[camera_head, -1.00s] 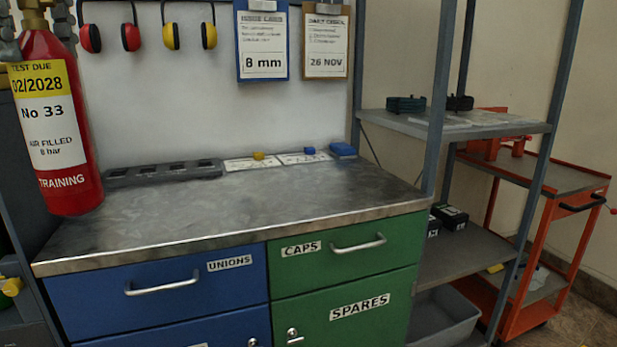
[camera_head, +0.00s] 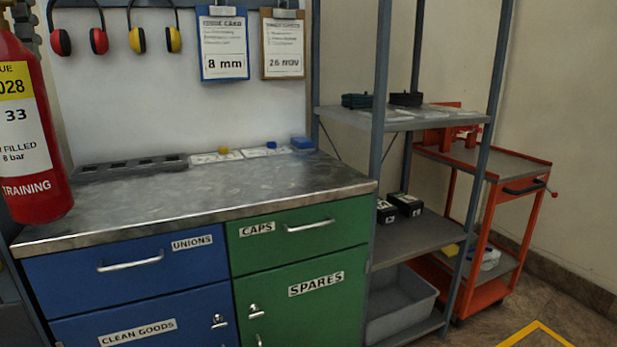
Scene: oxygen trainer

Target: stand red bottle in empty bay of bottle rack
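The red bottle (camera_head: 34,190) is upright at the left edge of the head view, in front of the workbench. It has a yellow and white label and the word TRAINING near its base. Its left side and top are cut off by the frame. Grey parts of my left gripper (camera_head: 24,18) show around its neck at the top left corner, shut on it; the fingertips are mostly out of frame. The bottle hangs with its base near the bench's left end. My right gripper is not in view. No bottle rack can be made out.
The workbench (camera_head: 230,196) has a mostly clear top, with a slotted grey strip (camera_head: 130,165) at the back. A shelf unit (camera_head: 420,240) and an orange trolley (camera_head: 500,165) stand to the right. Floor with yellow marking (camera_head: 537,328) shows at lower right.

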